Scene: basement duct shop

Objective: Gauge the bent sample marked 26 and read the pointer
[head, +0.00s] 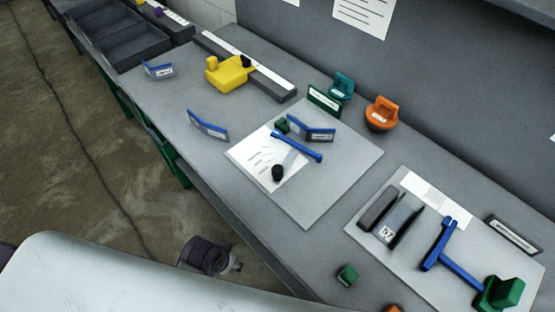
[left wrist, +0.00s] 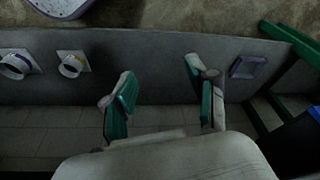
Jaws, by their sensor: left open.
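A gauge plate (head: 345,168) in the middle of the bench in the head view carries a marked white card (head: 262,158), a blue pointer arm (head: 298,147), a black knob (head: 278,173) and a small green block (head: 283,126). A blue bent piece (head: 318,135) stands by the pointer arm; I cannot tell if they touch. Other blue bent pieces stand to the left (head: 208,126) and farther back (head: 158,70). Their labels are too small to read, so I cannot tell which is 26. My left gripper (left wrist: 166,98) is open and empty in the left wrist view. My right gripper is out of view.
A second plate (head: 358,230) at right holds a dark piece marked 57 (head: 396,222), a blue T-shaped arm (head: 450,255) and a green block (head: 500,293). A yellow block (head: 229,73), teal block (head: 342,86) and orange block (head: 382,113) stand behind. Dark bins (head: 130,45) sit far left.

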